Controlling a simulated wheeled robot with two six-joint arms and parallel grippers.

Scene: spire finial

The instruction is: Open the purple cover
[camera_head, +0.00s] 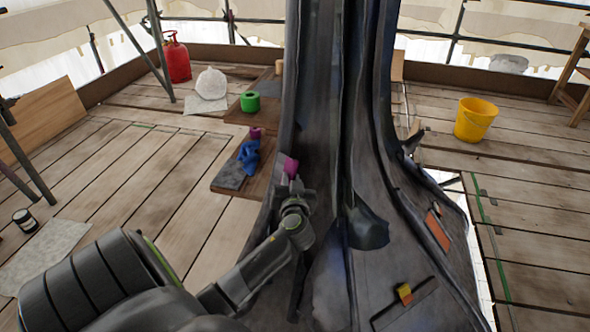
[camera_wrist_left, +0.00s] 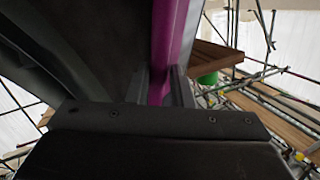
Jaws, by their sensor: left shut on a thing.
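The purple cover (camera_head: 289,166) is a small purple piece at the left side of the dark spire, near the middle of the head view. In the left wrist view it shows as a long purple strip (camera_wrist_left: 171,35) running down between the fingers. My left gripper (camera_head: 291,180) is shut on it, and the fingers (camera_wrist_left: 160,88) stand on either side of the strip. The fingers hide part of the cover, and I cannot tell how far open it is. My right gripper is not in view.
The dark spire (camera_head: 320,120) fills the centre. Beside it, wooden boards hold a green roll (camera_head: 250,101), a blue cloth (camera_head: 249,156) and a small purple object (camera_head: 257,133). A yellow bucket (camera_head: 475,119) stands right. The plank floor (camera_head: 130,170) at left is largely clear.

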